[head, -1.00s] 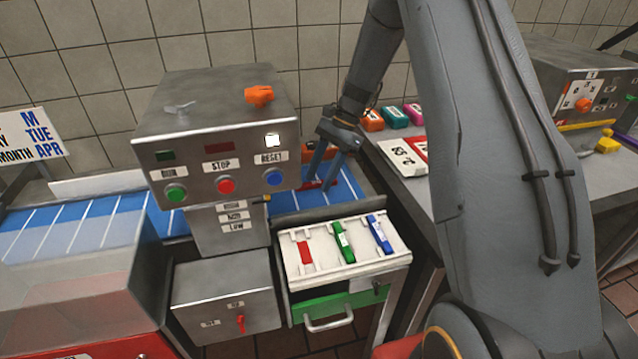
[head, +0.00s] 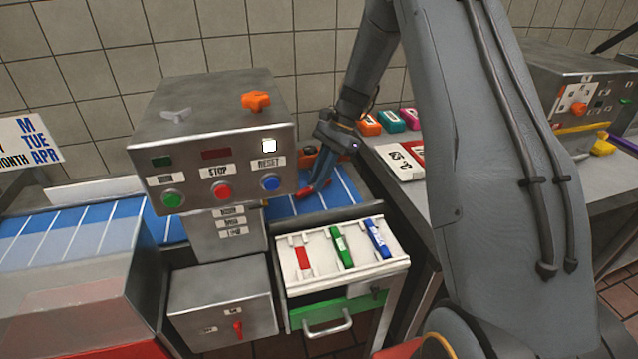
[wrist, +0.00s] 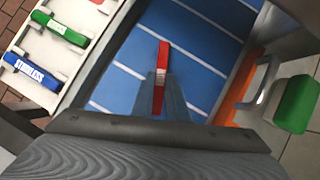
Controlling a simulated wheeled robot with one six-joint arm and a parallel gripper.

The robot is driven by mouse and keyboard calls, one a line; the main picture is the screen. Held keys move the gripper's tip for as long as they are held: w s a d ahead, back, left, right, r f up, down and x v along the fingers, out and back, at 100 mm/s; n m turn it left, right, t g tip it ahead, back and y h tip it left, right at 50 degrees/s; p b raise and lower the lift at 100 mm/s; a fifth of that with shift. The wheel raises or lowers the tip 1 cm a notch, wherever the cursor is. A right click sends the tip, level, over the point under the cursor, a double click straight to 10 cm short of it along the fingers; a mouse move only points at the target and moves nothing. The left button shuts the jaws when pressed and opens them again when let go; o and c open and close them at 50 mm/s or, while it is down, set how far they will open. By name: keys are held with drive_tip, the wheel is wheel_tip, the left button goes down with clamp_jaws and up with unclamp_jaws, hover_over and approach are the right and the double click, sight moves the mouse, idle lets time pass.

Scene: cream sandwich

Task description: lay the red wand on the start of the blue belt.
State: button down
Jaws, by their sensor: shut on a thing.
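The red wand (wrist: 163,58) is between the fingers of my gripper (wrist: 160,78) in the wrist view. It is a red bar with a pale label, pointing away from my wrist over the blue belt (wrist: 195,35). In the head view my gripper (head: 318,180) is at the right end of the blue belt (head: 345,190), with the red wand (head: 305,193) low at the belt surface. I cannot tell whether the wand touches the belt. White lines cross the belt.
A white tray (head: 305,279) with a green wand (head: 342,246) and a blue wand (head: 377,238) stands in front of the belt. The control box (head: 215,150) stands left of my gripper. A metal table (head: 405,178) with colored blocks is at the right.

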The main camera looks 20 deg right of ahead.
wheel_tip(320, 180, up, 20)
drive_tip(key=s+p, duration=0.2)
drive_tip(key=p, duration=0.5)
drive_tip(key=shift+s+f+p, duration=0.2)
drive_tip(key=shift+s+p, duration=0.15)
drive_tip(key=shift+s, duration=0.05)
